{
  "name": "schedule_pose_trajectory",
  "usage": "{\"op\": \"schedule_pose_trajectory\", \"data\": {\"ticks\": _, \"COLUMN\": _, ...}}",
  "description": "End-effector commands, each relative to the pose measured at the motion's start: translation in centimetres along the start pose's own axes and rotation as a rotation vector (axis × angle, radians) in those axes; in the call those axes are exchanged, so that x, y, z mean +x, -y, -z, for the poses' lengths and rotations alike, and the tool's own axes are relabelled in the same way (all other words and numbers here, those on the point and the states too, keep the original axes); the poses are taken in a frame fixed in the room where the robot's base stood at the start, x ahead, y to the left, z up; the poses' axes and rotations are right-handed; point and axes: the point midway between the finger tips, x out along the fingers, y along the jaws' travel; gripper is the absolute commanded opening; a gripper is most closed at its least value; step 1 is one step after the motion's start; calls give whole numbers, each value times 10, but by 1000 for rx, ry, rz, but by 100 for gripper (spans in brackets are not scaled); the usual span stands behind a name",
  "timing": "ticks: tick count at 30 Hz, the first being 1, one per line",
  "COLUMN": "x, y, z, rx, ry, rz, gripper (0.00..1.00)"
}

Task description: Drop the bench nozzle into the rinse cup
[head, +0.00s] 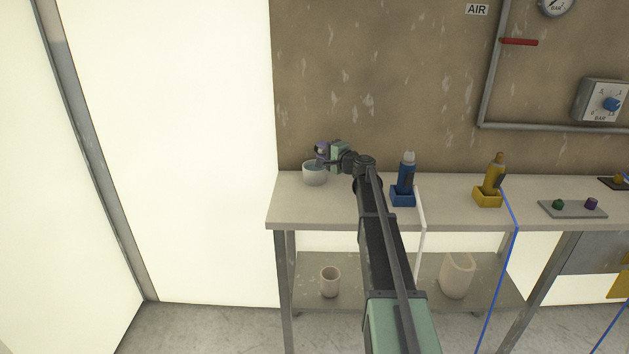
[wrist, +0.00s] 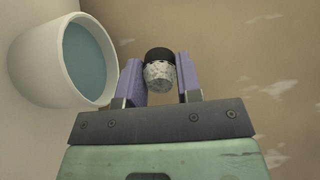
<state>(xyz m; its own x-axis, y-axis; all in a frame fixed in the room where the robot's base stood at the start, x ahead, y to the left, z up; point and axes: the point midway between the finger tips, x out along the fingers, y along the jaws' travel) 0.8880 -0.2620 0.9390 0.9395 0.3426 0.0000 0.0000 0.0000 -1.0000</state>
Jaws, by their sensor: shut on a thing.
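The rinse cup (head: 314,178) is a pale round cup with blue-grey liquid, standing at the left end of the bench. In the wrist view the cup (wrist: 45,82) fills the upper left, its open mouth facing right in the picture. My gripper (head: 321,152) is above the cup's rim in the head view. In the wrist view its purple fingers (wrist: 160,64) are shut on a small nozzle (wrist: 159,75) with a black end and a speckled grey-white end. The nozzle is apart from the cup in that picture and hard to make out in the head view.
On the bench (head: 455,217) stand a blue bottle (head: 404,178) and a yellow bottle (head: 493,176) in holders. A grey plate (head: 570,210) carries a green and a purple piece. The lower shelf holds two pale vessels. A brown wall rises behind.

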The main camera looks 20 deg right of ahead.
Motion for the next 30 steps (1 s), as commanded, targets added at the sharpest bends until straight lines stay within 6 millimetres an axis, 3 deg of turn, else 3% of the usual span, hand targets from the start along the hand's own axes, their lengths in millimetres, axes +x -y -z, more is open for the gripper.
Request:
{"op": "schedule_pose_trajectory", "data": {"ticks": 2, "x": 0, "y": 1, "z": 0, "rx": 0, "ry": 0, "rz": 0, "gripper": 0}}
{"op": "schedule_pose_trajectory", "data": {"ticks": 3, "x": 0, "y": 1, "z": 0, "rx": 0, "ry": 0, "rz": 0, "gripper": 35}}
{"op": "schedule_pose_trajectory", "data": {"ticks": 9, "x": 0, "y": 1, "z": 0, "rx": 0, "ry": 0, "rz": 0, "gripper": 62}}
{"op": "schedule_pose_trajectory", "data": {"ticks": 19, "x": -9, "y": 1, "z": 0, "rx": 0, "ry": -1, "rz": 0, "gripper": 62}}
{"op": "schedule_pose_trajectory", "data": {"ticks": 30, "x": -93, "y": 1, "z": -1, "rx": 0, "ry": -1, "rz": 0, "gripper": 62}}
